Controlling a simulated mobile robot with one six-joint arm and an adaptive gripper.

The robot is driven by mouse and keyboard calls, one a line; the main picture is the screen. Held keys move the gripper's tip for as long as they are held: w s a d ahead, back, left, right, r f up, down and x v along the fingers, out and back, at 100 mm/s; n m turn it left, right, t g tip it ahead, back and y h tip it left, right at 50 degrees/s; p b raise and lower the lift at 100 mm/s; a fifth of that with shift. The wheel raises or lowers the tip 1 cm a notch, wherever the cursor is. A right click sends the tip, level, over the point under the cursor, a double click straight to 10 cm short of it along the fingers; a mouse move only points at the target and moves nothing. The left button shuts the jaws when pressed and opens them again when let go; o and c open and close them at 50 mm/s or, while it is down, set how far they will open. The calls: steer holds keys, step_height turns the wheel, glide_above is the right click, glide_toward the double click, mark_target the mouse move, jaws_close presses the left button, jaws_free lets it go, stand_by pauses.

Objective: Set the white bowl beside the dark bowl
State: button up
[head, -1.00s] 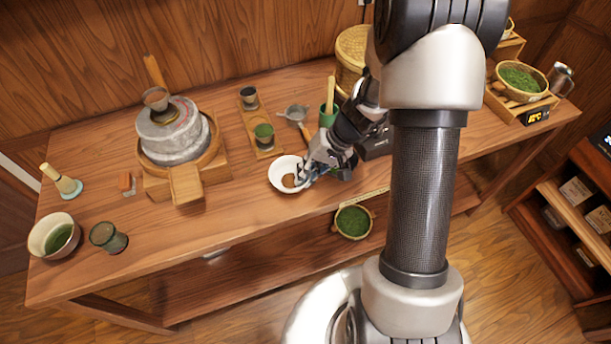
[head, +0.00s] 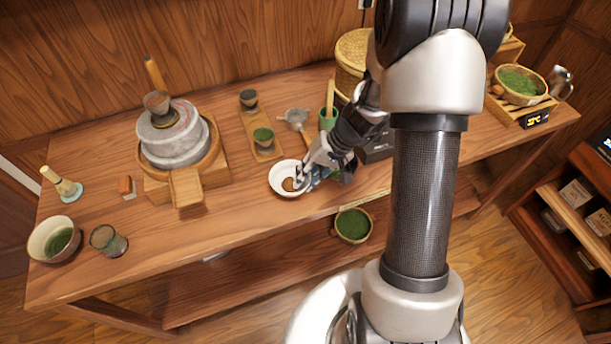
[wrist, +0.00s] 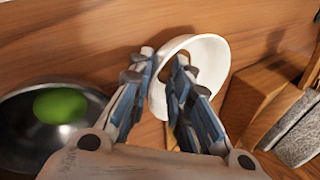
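The white bowl (head: 277,186) is at the front middle of the table, with a brown patch showing inside it. My gripper (head: 303,178) is at its right side. In the wrist view the white bowl (wrist: 213,51) has its near wall between the fingertips of my gripper (wrist: 165,62), one finger outside and one inside. The gripper looks shut on that wall. The dark bowl (wrist: 15,119), with a green content, is at the left of the wrist view, a short way from the white bowl. In the head view my gripper mostly hides the dark bowl.
A stone mill (head: 172,145) on a wooden base stands left of the white bowl. Behind are a wooden tray (head: 262,134) with cups, a strainer (head: 294,116) and a green cup (head: 328,119). The table front between mill and white bowl is clear.

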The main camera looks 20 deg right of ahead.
steer(key=p+v, duration=0.3)
steer(key=v, duration=0.8)
steer(key=shift+r, duration=0.4)
steer(key=s+a+r+n+h, duration=0.1)
steer(key=s+a+r, duration=0.2)
steer(key=r, duration=0.3)
steer(key=s+a+r+n+h, duration=0.1)
steer(key=s+a+r+h, duration=0.1)
steer(key=s+a+r, duration=0.3)
steer(key=s+r+n+t+h, duration=0.1)
steer(key=s+r+t+h, duration=0.1)
steer(key=s+r, duration=0.5)
steer(key=shift+s+a+r+n+t+h, duration=0.3)
steer(key=shift+s+a+t, duration=0.15)
steer(key=shift+s, duration=1.25)
